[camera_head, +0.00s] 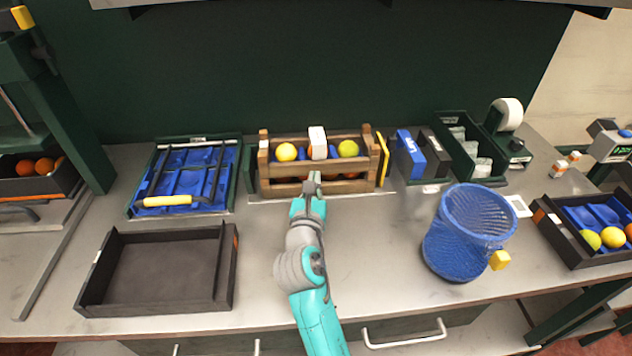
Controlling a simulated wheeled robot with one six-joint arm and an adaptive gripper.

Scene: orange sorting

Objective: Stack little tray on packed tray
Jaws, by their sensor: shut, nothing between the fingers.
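A wooden slatted crate (345,187) stands at the back middle, with two yellow fruits (286,152) and a small white box (318,143) showing at its top. A dark tray with a blue insert (572,250) at the right edge holds several yellow and orange fruits. An empty dark tray (228,270) lies at the front left. Which one is the little tray, I cannot tell for sure. My gripper (313,178) is shut and empty at the crate's front side, overlapping its lower slats; I cannot tell if it touches.
A green-framed tray with a blue insert (172,188) and a yellow-handled tool (168,201) lies at the back left. A blue mesh basket (465,235) stands right of my arm.

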